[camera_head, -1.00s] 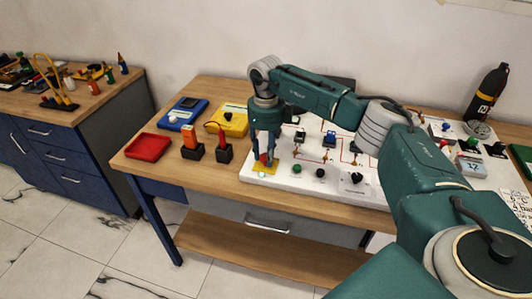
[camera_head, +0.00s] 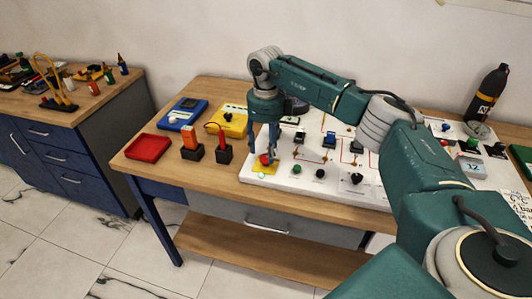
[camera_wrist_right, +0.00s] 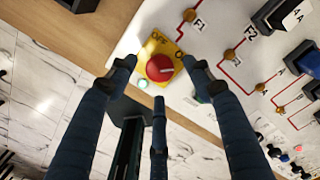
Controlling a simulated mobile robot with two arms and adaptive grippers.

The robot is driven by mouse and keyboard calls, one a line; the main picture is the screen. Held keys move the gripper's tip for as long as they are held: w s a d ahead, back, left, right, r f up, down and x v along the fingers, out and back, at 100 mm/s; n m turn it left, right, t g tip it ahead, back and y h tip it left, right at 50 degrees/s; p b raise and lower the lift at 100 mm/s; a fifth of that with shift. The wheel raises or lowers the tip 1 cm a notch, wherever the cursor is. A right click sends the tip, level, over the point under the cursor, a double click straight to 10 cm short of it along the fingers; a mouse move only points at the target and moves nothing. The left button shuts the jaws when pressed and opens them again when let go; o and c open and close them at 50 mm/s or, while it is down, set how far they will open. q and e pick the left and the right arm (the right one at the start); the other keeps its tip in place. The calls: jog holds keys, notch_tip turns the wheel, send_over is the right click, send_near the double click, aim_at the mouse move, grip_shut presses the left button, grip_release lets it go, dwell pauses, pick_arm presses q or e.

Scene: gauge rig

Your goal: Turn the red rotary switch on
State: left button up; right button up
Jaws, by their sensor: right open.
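The red rotary switch (camera_head: 264,159) is a round red knob on a yellow plate (camera_head: 262,169) at the front left corner of the white panel. In the right wrist view the knob (camera_wrist_right: 160,67) has a white mark pointing right, and the plate (camera_wrist_right: 153,45) carries the word OFF at its upper left; the label at right is partly cut off. My left gripper is not in view.
The white panel (camera_head: 300,176) carries several other knobs and switches, including a green button (camera_head: 297,169) and black knobs. Left of it stand a red tray (camera_head: 148,148), two black holders and yellow and blue boxes.

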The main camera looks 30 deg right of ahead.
aim_at(266, 157)
notch_tip(266, 157, up, 9)
jog(key=shift+r, duration=0.2)
dwell(0.5)
